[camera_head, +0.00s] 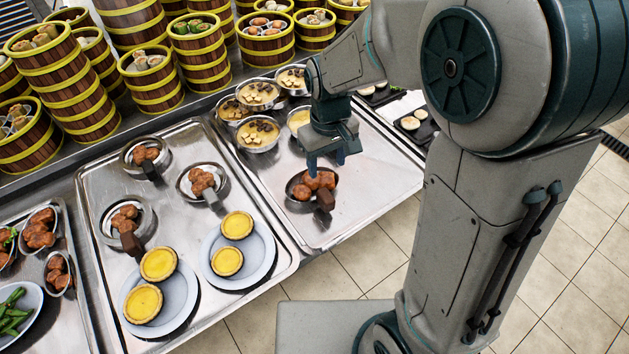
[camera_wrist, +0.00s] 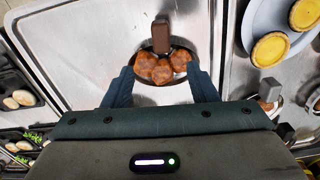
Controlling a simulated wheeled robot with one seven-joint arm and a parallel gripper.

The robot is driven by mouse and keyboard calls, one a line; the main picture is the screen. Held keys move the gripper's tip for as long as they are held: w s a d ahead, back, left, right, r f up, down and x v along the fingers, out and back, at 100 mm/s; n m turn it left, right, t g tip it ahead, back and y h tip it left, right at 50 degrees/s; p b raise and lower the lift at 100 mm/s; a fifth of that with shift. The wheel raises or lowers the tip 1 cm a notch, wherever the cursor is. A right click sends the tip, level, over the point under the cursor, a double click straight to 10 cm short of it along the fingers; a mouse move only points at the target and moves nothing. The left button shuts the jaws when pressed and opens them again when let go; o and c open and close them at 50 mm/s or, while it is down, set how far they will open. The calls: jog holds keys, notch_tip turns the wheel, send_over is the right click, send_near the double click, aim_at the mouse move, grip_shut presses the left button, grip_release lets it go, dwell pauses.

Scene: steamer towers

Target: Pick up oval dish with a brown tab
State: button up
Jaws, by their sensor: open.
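An oval metal dish (camera_head: 291,190) holding brown meat pieces stands on the right tray, with a brown tab (camera_head: 325,200) at its near right side. In the wrist view the dish's brown tab (camera_wrist: 161,36) points up, away from my gripper. My gripper (camera_head: 326,160) is open and above the dish in the head view. In the wrist view my gripper's fingers (camera_wrist: 159,72) are either side of the meat, with nothing held between them. I cannot tell whether they touch the dish. A similar dish (camera_head: 107,222) with a brown tab sits on the middle tray.
The middle tray (camera_head: 88,178) also bears two meat dishes with greyer tabs and two plates of yellow tarts (camera_head: 238,225). Metal bowls (camera_head: 258,134) crowd the right tray's back left. Bamboo steamer towers (camera_head: 180,60) stand behind. The right tray's front right is bare.

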aim_at(325, 193)
notch_tip(325, 193, down, 13)
jog(key=shift+a+f+p, duration=0.1)
jog(key=shift+p, duration=0.2)
grip_shut()
dwell(0.4)
